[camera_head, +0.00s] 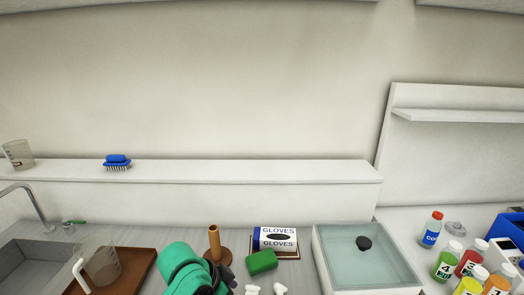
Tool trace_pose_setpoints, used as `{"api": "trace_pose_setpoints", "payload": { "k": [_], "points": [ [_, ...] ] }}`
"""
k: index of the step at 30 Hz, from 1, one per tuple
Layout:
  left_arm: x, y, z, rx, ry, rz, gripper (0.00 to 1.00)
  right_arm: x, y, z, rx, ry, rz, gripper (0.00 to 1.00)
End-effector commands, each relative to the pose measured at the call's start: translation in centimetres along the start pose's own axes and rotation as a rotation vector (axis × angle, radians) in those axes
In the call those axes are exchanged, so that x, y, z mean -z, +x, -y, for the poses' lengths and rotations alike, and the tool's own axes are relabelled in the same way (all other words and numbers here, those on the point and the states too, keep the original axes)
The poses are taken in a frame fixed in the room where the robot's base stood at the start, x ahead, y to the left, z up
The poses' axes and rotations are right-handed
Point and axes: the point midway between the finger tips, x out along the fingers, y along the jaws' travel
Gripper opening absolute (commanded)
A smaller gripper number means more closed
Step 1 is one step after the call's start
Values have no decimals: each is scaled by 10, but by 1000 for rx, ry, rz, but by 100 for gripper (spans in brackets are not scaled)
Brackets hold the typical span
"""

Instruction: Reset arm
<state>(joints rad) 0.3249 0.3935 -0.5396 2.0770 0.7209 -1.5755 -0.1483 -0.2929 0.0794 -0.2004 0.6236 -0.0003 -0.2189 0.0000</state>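Several capped sample bottles stand on the counter at the lower right. Among them are a green bottle marked 4 (445,265), a red bottle marked 3 (469,261) and a yellow bottle (468,287). A bottle with a red cap and a blue label (431,231) stands behind them.
A glass-lidded white box (322,262) stands right of centre. A brown tray (140,261) and a sink (35,260) lie left. A ledge (240,172) runs behind.

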Motion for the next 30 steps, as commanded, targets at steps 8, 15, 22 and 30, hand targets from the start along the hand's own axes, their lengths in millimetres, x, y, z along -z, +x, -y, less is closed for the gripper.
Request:
{"api": "trace_pose_setpoints", "payload": {
  "k": [8,15,22,30],
  "points": [
    [-95,-1,-13,138,-342,18,100,-9,0,2,2,1,15,0],
    [-189,-28,-20,301,-595,128,100,-8,0,1,2,1,14,0],
    [-256,-14,-22,392,-707,226,100,-8,11,1,1,1,11,0],
    [-317,95,-16,366,-707,266,100,-11,36,2,1,1,12,0]
  ]
}}
